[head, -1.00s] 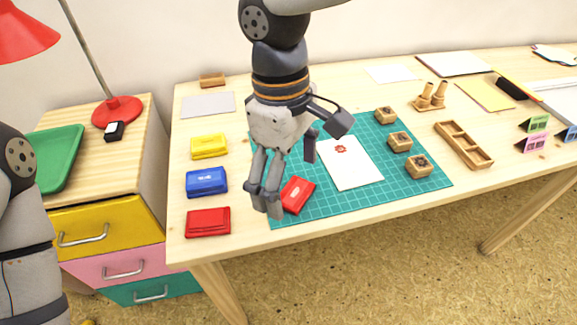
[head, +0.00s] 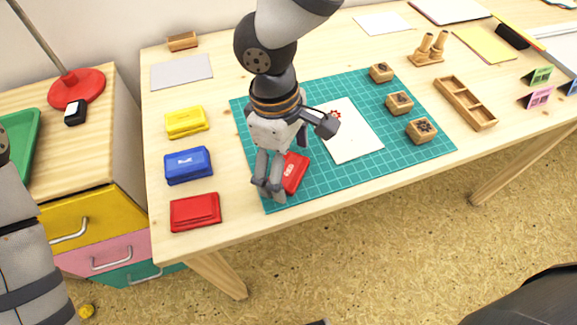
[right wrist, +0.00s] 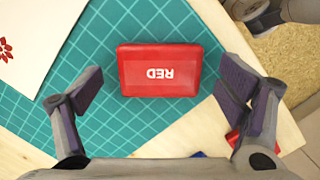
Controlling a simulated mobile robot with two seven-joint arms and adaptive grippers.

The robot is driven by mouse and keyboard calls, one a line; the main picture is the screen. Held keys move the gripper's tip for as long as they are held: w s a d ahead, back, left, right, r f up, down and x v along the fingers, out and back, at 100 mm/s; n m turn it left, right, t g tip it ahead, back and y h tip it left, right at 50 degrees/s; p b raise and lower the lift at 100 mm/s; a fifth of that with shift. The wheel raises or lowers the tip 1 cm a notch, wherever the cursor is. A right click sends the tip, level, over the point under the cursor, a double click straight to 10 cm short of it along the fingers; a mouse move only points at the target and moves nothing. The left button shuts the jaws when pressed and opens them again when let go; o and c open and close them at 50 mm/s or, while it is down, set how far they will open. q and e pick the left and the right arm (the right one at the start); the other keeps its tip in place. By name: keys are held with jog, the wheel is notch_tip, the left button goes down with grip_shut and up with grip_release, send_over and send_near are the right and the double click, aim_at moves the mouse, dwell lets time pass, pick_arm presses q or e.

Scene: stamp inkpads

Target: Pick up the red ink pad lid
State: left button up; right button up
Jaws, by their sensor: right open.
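The red ink pad lid (head: 297,170) lies on the green cutting mat (head: 345,178), near its front left part. It is a flat red box-like piece marked "RED" in white, and in the right wrist view the lid (right wrist: 160,70) shows whole. My right gripper (head: 286,170) is open and above the lid, with one finger hiding part of it in the head view. In the right wrist view the fingers of the right gripper (right wrist: 160,90) stand apart to the left and right of the lid, not touching it. My left gripper is out of view.
Red (head: 195,212), blue (head: 188,166) and yellow (head: 186,122) ink pads stand in a column left of the mat. White paper (head: 350,135) with a red print and several wooden stamps (head: 421,131) lie right of the gripper. The table's front edge is close.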

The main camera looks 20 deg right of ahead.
jog(key=c, duration=0.9)
